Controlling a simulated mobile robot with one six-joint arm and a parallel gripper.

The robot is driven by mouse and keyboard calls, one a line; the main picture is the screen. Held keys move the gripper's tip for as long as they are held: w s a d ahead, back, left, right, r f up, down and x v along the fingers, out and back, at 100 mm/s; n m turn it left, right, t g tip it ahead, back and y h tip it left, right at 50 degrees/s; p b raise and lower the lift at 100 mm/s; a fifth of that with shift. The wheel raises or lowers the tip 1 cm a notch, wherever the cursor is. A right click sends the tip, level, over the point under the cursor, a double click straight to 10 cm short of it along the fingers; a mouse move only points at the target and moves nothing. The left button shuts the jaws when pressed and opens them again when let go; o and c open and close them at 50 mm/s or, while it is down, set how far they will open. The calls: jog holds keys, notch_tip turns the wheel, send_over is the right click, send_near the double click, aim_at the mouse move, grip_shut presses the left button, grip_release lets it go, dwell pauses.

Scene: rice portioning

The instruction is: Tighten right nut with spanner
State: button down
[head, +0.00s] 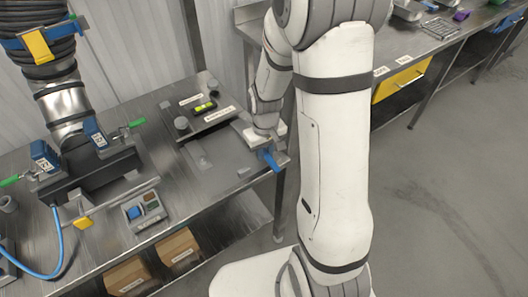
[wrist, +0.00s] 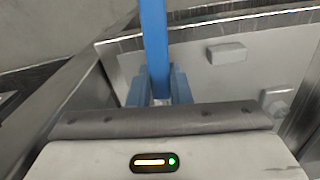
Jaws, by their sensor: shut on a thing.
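My gripper (wrist: 158,88) is shut on a straight blue bar, which looks like the spanner (wrist: 153,35). In the wrist view the bar runs from between the blue fingers up past the top edge, so its far end is out of view. In the head view my gripper (head: 265,148) is at the right end of the bench, with blue showing at its tip. The pipe fitting (head: 72,110) stands at the left, apart from my gripper. Blue blocks flank it, the right one (head: 95,132) beside a green handle (head: 135,123). I cannot make out the right nut itself.
The metal bench (head: 165,225) holds a dark tray (head: 207,122) with a yellow-green level, and a small grey box (head: 145,210) at the front. A blue hose (head: 55,240) curves at the left. Cardboard boxes (head: 180,250) sit below. Another bench with a yellow drawer (head: 400,82) is at the right.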

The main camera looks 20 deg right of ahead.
jog(key=shift+a, duration=0.1)
jog(key=shift+s+a+m, duration=0.1)
jog(key=shift+a+m, duration=0.55)
jog(key=shift+m, duration=0.25)
jog(key=shift+a, duration=0.15)
jog(key=shift+a+m+b, duration=0.35)
jog(key=shift+a+m, duration=0.25)
jog(key=shift+m, duration=0.3)
jog(key=shift+w+a+m, duration=0.2)
jog(key=shift+a+m, duration=0.6)
jog(key=shift+m, duration=0.1)
jog(key=shift+w+a+m, duration=0.25)
jog(key=shift+a+m, duration=0.45)
jog(key=shift+m, duration=0.2)
jog(key=shift+d+b, duration=0.1)
jog(key=shift+b, duration=0.2)
